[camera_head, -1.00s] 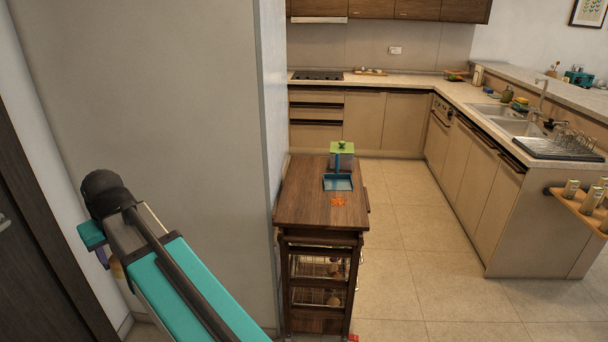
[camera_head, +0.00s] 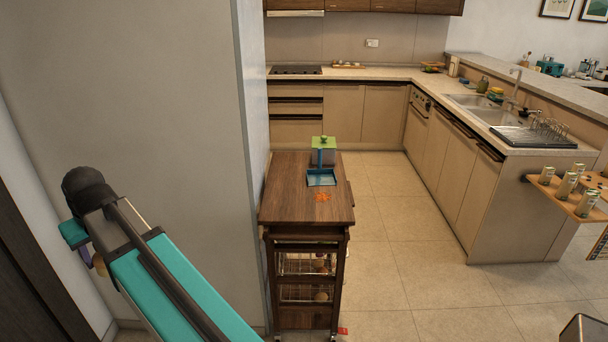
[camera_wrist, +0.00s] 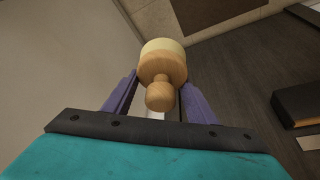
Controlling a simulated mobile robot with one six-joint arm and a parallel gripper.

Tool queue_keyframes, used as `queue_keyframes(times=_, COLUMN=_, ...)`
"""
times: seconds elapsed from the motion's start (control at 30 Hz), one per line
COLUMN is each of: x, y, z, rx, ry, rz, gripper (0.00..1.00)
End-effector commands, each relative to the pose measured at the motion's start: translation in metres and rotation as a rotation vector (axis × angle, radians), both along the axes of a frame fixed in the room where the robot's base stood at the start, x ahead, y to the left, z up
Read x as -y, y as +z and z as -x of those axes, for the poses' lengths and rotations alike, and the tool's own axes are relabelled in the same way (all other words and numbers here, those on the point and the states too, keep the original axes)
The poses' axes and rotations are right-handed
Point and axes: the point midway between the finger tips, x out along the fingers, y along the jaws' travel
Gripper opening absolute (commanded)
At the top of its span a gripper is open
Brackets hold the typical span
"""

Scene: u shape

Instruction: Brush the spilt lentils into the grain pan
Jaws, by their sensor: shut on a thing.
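The spilt lentils (camera_head: 322,197) are a small orange patch on the wooden top of a trolley. The grain pan (camera_head: 321,179) is blue with an upright handle and sits just behind the lentils. In the head view my gripper (camera_head: 91,260) hangs low at the left by the wall, far from the trolley and mostly hidden behind my arm.
The trolley (camera_head: 290,205) stands against a wall end (camera_head: 190,120). A clear container with a green lid (camera_head: 323,142) stands behind the pan. Floor (camera_head: 400,240) is open to the trolley's right.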

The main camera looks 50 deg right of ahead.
Motion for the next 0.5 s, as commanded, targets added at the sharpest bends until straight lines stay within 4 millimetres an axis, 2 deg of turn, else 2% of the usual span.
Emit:
queue_keyframes(times=0.17, x=0.043, y=0.001, z=-0.010, rx=0.000, ry=0.009, rz=0.000, gripper=0.34)
queue_keyframes(times=0.5, x=0.143, y=-0.001, z=-0.021, rx=-0.001, ry=0.045, rz=0.000, gripper=0.34)
